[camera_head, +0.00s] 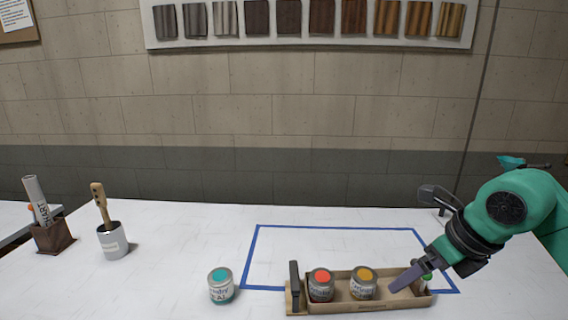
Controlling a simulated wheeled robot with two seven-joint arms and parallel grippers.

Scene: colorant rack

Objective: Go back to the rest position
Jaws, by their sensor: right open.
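My right gripper (408,278) reaches in from the right, over the right end of the wooden rack (334,303). It is open, and its finger partly hides that end of the rack. A can with a red-orange top (321,284) and a can with a yellow top (364,282) stand upright in the rack. A small item with a green top (427,277) shows partly behind my right gripper at the rack's right end. A can with a teal top (221,285) stands upright on the table, left of the rack. My left gripper is out of view.
Blue tape (330,227) outlines an area on the white table (180,235). A white pot with a brush (112,240) and a brown holder with a rolled chart (53,236) stand at the left. The taped area behind the rack is clear. A brick wall closes the back.

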